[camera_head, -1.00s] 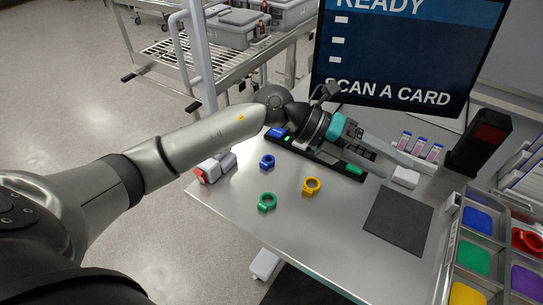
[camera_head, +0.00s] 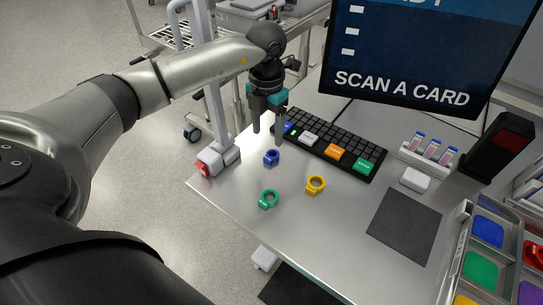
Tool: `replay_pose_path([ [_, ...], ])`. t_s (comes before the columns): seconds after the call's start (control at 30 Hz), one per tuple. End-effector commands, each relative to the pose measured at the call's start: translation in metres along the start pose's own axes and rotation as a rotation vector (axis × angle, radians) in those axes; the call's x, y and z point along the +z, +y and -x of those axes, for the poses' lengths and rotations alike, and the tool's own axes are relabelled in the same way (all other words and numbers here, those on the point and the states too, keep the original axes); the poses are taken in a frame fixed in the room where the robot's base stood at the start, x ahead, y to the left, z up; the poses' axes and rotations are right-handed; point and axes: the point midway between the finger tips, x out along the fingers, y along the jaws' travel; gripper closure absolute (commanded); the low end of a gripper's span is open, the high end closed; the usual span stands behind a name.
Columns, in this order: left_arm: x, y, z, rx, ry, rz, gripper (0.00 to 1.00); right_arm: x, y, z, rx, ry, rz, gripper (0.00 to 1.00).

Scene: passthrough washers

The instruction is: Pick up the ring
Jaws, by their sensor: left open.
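Three small rings lie apart on the metal table (camera_head: 335,225): a blue ring (camera_head: 271,158), a yellow ring (camera_head: 315,185) and a green ring (camera_head: 268,199). A red ring (camera_head: 535,253) lies in a tray compartment at the right edge, partly cut off. My left gripper (camera_head: 267,139) points down with its two fingers apart and nothing between them. In the picture its fingertips are just above the blue ring; the exact height is hard to tell. My right gripper is not in view.
A keyboard (camera_head: 345,139) lies behind the rings, below a monitor (camera_head: 405,55). A white and red device (camera_head: 216,160) stands left of the blue ring. A dark mat (camera_head: 404,226), a vial rack (camera_head: 428,158) and a sorting tray (camera_head: 463,240) are at the right. Table around the yellow ring is clear.

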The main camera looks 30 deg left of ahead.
Motion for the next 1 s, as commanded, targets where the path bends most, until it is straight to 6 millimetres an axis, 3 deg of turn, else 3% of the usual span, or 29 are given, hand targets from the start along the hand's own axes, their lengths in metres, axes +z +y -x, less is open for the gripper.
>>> replay_pose_path([
  [0.13, 0.000, -0.001, -0.029, -0.002, 0.001, 0.000, 0.32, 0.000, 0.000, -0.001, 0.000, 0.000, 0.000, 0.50],
  [0.43, -0.001, 0.000, -0.053, -0.003, 0.001, -0.001, 0.32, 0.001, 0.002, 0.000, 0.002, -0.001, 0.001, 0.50],
  [0.7, -0.002, 0.002, -0.091, -0.004, 0.001, -0.001, 0.32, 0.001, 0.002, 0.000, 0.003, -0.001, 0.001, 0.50],
  [1.0, -0.002, 0.003, -0.096, -0.003, -0.003, -0.002, 0.32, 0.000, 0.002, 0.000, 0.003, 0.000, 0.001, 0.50],
])
